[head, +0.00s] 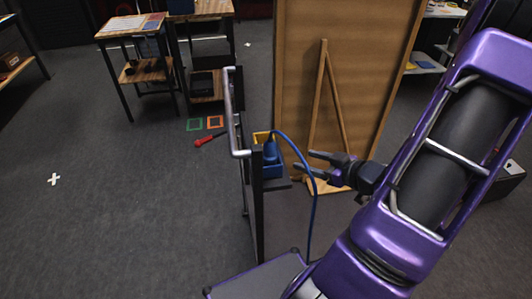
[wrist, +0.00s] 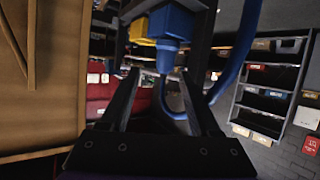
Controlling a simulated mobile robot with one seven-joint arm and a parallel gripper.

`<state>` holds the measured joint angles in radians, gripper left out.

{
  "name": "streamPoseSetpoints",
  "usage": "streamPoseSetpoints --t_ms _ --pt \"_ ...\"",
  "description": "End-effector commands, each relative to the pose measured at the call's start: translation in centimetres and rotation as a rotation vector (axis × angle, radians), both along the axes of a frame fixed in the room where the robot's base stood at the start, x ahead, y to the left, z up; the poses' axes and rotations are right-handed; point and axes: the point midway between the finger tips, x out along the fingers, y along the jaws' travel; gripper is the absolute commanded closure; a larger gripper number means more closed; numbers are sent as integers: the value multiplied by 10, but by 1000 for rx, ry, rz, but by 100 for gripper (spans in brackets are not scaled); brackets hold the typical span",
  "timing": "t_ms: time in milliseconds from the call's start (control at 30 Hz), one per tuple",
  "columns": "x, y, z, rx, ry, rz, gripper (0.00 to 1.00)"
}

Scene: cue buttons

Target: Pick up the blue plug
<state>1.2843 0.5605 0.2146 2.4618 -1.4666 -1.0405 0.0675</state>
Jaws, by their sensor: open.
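The blue plug (head: 270,150) sits at a blue and yellow holder (head: 273,171) on top of a dark post. A blue cable (head: 313,190) arcs from it to the right and down. In the wrist view a blue plug-like part (wrist: 167,56) shows just beyond the fingertips, near the gap between them. My gripper (head: 304,161) is open and empty, to the right of the plug and apart from it. Its two fingers also show in the wrist view (wrist: 158,76). Whether the plug is fully seated cannot be told.
A grey metal rail (head: 236,115) stands just left of the holder. A large brown board (head: 340,60) with a wooden brace stands behind. A red-handled tool (head: 210,139) and green and orange squares lie on the floor. Small tables stand at the back left; the left floor is mostly clear.

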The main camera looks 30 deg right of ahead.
Motion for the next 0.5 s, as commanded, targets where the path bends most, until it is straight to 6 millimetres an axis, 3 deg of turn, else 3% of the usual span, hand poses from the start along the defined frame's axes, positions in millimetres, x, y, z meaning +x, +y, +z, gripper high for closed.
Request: streamPoseSetpoints --t_ms 100,233,500 --pt "-4 9 5 59 -27 -11 37" --pt "6 15 2 73 -34 -10 37" --pt "57 32 -19 71 -34 -8 37"
